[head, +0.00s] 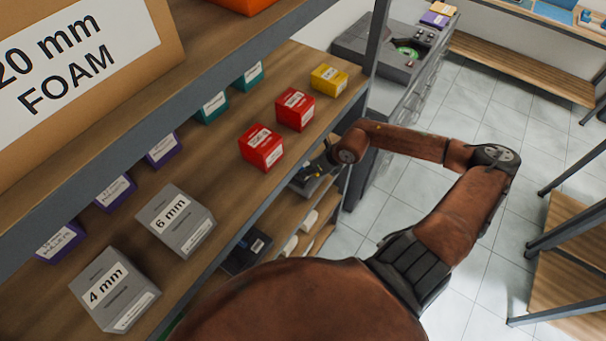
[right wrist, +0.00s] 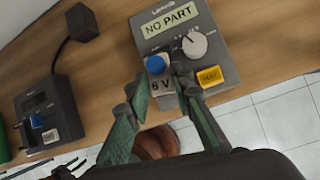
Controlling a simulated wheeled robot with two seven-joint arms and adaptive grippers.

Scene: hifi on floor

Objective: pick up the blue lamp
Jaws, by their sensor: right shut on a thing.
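The blue lamp (right wrist: 155,65) has a blue round top and a white "6 V" label and shows in the right wrist view. It is at the lower left of the face of a grey tester (right wrist: 158,26) that reads "NO PART" and has a white dial. My right gripper (right wrist: 156,82) has its two green fingers on either side of the lamp and is shut on it. I cannot tell whether the lamp is clear of the tester. In the head view my right gripper (head: 318,178) is small and partly hidden by the shelf edge. My left gripper is not in view.
A second dark device (right wrist: 48,108) with a small blue part stands left on the wooden shelf. A yellow button (right wrist: 210,76) is beside the fingers. Above, a shelf board (head: 232,185) holds red boxes (head: 295,108) and grey boxes (head: 176,220).

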